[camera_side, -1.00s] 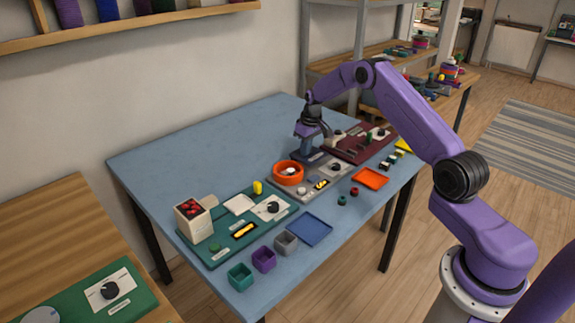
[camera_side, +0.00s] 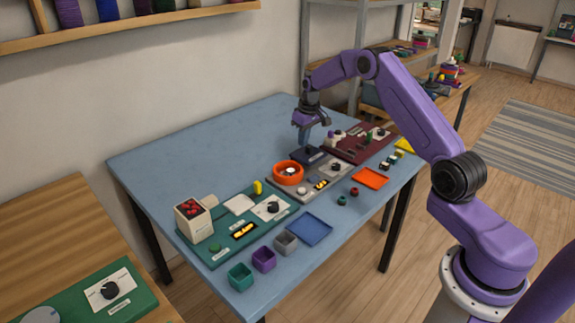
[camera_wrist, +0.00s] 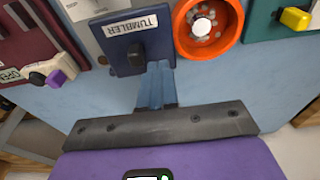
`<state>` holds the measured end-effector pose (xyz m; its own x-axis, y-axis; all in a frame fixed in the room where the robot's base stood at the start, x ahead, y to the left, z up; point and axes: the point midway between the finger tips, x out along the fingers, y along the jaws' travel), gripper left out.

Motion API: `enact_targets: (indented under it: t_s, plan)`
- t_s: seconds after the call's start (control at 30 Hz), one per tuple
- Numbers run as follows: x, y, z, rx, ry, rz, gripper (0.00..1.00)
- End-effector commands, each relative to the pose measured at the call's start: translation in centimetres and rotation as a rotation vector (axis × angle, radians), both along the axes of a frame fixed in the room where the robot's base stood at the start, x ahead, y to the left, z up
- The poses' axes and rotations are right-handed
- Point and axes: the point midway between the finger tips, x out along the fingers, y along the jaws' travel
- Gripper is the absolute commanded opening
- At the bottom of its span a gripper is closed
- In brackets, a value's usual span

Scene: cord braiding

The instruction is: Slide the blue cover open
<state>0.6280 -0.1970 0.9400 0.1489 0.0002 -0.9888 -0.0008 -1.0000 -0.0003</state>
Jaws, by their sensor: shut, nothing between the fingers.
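The dark blue cover (camera_side: 311,159) lies at the back end of the grey board, beside the orange bowl. In the wrist view the cover (camera_wrist: 121,58) carries a white label reading TUMBLER and a black knob (camera_wrist: 137,54). My gripper (camera_side: 304,141) is in the air over the back edge of the cover, apart from it. In the wrist view its blue fingers (camera_wrist: 157,68) are together and empty, pointing towards the cover's lower right, just beside the knob. What lies under the cover is hidden.
The orange bowl (camera_wrist: 208,8) with small grey pieces stands close beside the cover. The grey board (camera_side: 325,182) holds a dial and a yellow-black part. A maroon board (camera_side: 352,148) and a green board (camera_side: 227,258) flank it. The blue table (camera_side: 215,150) is clear behind.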

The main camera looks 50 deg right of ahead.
Motion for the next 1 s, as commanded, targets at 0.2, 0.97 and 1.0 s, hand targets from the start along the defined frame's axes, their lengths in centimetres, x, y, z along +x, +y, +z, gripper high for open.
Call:
enact_targets:
  t_s: [0.2, 0.97, 1.0]
  plan:
    - [0.1, 0.0, 2.4, -0.001, -0.003, 0.001, 0.0]
    - [0.0, 0.0, 6.6, 0.0, 0.0, 0.001, 0.0]
    - [0.0, 0.2, 6.6, 0.0, 0.0, 0.003, 0.0]
